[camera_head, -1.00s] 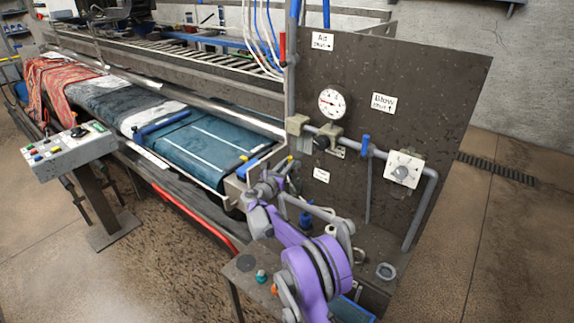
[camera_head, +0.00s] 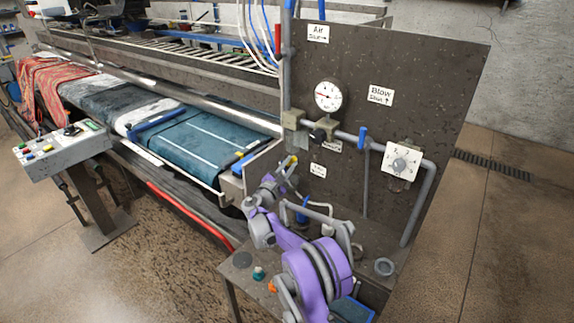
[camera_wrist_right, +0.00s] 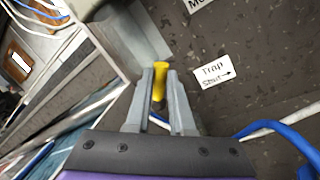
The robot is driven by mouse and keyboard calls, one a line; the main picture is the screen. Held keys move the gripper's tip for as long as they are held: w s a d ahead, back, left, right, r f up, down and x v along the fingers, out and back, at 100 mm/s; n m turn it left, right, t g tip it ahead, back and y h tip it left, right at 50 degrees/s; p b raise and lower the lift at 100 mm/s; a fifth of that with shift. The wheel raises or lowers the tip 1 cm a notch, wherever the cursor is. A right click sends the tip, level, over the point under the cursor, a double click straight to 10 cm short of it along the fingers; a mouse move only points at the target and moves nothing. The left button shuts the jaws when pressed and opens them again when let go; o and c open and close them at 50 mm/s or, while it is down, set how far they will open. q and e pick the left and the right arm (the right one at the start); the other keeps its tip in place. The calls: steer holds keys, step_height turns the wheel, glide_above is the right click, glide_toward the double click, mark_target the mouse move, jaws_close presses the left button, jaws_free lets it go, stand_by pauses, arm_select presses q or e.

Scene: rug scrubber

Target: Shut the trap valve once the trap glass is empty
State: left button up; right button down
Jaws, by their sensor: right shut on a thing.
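The trap valve shows as a yellow handle (camera_head: 293,160) at the left edge of the dark panel, also between my fingers in the right wrist view (camera_wrist_right: 160,78). The "Trap Shut" label (camera_wrist_right: 213,71) is beside it, its arrow pointing right; it also shows in the head view (camera_head: 318,170). My right gripper (camera_head: 287,167) is shut on the yellow handle, with its two grey fingers (camera_wrist_right: 162,85) on either side. I cannot make out the trap glass or its level; a blue part (camera_head: 303,211) shows partly behind my right arm. My left gripper is out of view.
The panel (camera_head: 440,90) carries a gauge (camera_head: 328,96), a blue-handled valve (camera_head: 362,137) on a grey pipe, and a white dial box (camera_head: 402,162). A rug machine with a blue rug (camera_head: 200,140) stands left. A button console (camera_head: 62,148) is at far left.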

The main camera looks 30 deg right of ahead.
steer(key=shift+s+d+f+m+g+h+b, duration=0.15)
steer(key=shift+f+m+g+h+b, duration=0.35)
steer(key=shift+m, duration=1.5)
steer(key=shift+s+f+m+g+h+b, duration=0.2)
steer(key=shift+f+m, duration=0.55)
steer(key=shift+m, duration=1.25)
steer(key=shift+s+d+f+m+g+h+b, duration=0.1)
steer(key=shift+s+f+m+g+h+b, duration=0.35)
steer(key=shift+m, duration=1.55)
steer(key=shift+w+f, duration=0.2)
steer(key=c, duration=0.8)
jaws_free()
steer(key=b+v, duration=0.1)
steer(key=v, duration=1)
steer(key=shift+r, duration=0.1)
